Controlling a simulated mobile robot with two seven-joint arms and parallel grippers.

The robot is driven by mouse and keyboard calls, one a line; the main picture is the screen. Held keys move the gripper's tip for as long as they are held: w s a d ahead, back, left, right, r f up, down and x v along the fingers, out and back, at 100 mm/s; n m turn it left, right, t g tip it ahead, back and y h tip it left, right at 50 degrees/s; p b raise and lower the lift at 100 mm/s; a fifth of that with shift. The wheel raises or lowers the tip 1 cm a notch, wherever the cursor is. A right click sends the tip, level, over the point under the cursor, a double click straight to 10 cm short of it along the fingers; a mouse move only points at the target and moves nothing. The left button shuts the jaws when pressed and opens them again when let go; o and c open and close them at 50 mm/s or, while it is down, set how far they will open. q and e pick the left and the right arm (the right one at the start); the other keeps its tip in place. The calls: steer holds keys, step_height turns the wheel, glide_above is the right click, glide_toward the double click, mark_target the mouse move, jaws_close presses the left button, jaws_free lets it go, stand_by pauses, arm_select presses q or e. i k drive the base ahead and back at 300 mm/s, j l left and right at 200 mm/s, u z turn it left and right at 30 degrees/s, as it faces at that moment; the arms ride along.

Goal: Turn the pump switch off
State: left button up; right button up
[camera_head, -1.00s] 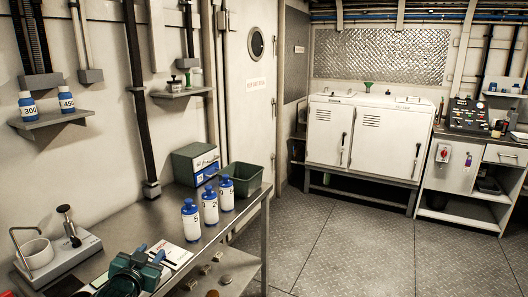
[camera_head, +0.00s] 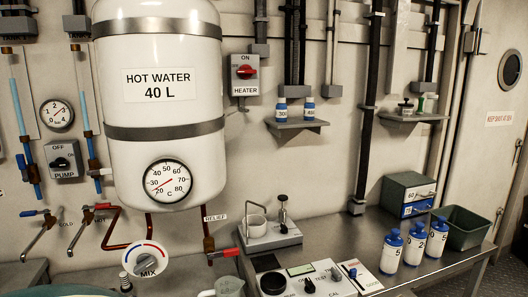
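The pump switch (camera_head: 61,161) is a grey box on the wall at the left, with a black rotary knob and the label PUMP. Neither of my grippers shows in the head view.
The white hot water tank (camera_head: 160,120) hangs right of the switch. A pressure gauge (camera_head: 57,114) sits above the switch, and taps (camera_head: 40,228) lie below it. A red-knobbed heater switch (camera_head: 244,75) is right of the tank. A steel bench (camera_head: 350,235) holds bottles and instruments.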

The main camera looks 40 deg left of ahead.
mark_target(60, 163)
steer(key=u, duration=2.7)
